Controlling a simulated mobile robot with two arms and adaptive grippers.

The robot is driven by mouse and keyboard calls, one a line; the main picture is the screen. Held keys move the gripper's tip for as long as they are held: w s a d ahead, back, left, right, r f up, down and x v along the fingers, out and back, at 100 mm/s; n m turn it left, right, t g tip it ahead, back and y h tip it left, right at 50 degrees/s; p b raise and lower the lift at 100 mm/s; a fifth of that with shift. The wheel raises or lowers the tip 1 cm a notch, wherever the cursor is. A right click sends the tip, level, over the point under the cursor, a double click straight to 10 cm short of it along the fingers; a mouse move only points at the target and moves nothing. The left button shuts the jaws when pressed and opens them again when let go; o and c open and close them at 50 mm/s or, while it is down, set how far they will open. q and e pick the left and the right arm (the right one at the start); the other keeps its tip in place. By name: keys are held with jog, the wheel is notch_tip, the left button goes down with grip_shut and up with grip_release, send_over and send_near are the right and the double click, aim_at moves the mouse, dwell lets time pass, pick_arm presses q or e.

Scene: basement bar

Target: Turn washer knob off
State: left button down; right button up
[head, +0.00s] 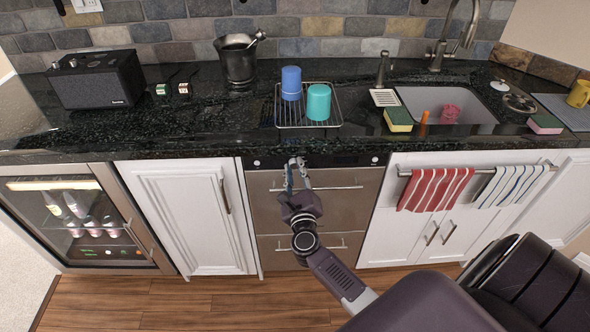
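The washer (272,183) is the drawer-fronted steel unit under the middle of the black counter in the head view. Its dark control panel (340,160) runs along the top, just below the counter edge. A small round light knob (375,159) shows at the panel's right end, and a small mark shows at its left end. My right gripper (295,163) reaches up to the panel left of its middle and covers that part of it. I cannot tell whether its fingers touch a knob or how far apart they are. My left gripper is not in view.
Above the washer, a wire rack (308,123) holds a blue cup (291,83) and a teal cup (319,102). A sink (450,104) is at right. Striped towels (435,189) hang on a rail. The washer's drawer handles (335,188) stick out. Wooden floor lies below.

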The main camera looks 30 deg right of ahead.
grip_shut()
jog(key=shift+r+n+p, duration=0.1)
jog(key=shift+n+p, duration=0.8)
jog(key=shift+p, duration=0.05)
jog(key=n+p, duration=0.2)
jog(key=n, duration=0.1)
jog(key=shift+n+p, duration=0.3)
jog(key=shift+p, duration=0.05)
jog(key=n+p, duration=0.2)
jog(key=n, duration=0.1)
jog(key=shift+a+g, duration=0.1)
jog(key=shift+g, duration=0.2)
jog(key=n+p, duration=0.2)
jog(key=n, duration=0.2)
jog(key=shift+n+p, duration=1.05)
jog(key=shift+n, duration=1.35)
jog(key=shift+g+h, duration=0.3)
jog(key=shift+h, duration=0.1)
